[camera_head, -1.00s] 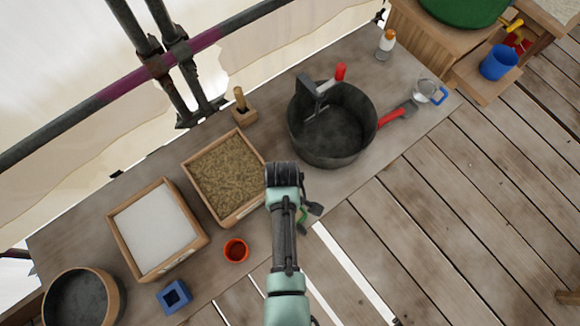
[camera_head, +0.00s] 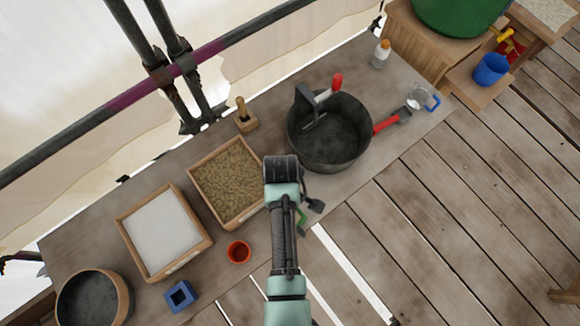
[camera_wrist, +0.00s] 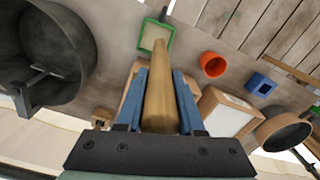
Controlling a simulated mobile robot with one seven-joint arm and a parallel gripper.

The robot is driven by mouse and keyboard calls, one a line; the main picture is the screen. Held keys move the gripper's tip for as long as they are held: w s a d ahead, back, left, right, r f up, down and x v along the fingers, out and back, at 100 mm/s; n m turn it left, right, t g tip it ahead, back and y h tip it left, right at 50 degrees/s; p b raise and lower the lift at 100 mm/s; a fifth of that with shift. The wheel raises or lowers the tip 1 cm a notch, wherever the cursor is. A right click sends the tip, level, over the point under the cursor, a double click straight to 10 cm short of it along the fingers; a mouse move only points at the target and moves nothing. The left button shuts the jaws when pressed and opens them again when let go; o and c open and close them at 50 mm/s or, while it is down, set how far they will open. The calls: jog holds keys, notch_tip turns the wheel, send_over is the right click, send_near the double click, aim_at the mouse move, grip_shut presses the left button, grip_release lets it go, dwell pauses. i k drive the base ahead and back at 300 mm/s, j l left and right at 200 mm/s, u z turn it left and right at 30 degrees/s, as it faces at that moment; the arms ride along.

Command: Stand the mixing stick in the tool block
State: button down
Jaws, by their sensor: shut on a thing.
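The mixing stick (camera_wrist: 158,90) is a thick, round wooden rod held lengthwise between the blue fingers of my gripper (camera_wrist: 160,100). It is hidden behind my arm in the head view. A small blue block (camera_head: 180,295) with a dark square socket sits at the front left of the bench; it also shows in the wrist view (camera_wrist: 260,84). A wooden block (camera_head: 246,125) with a wooden handle standing in it is at the back. I cannot tell which one is the tool block. A green-edged square item (camera_wrist: 170,38) lies beyond the stick's far end, partly covered by it.
A black bucket (camera_head: 340,155) with tools in it stands right of my arm. A sand tray (camera_head: 228,180), a white-filled tray (camera_head: 163,235), a red cup (camera_head: 238,252) and a round dark pan (camera_head: 88,298) stand to the left.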

aim_at(182, 296)
jog(key=k+u, duration=0.15)
jog(key=u, duration=0.2)
jog(key=k+j+u, duration=0.1)
jog(key=u, duration=0.3)
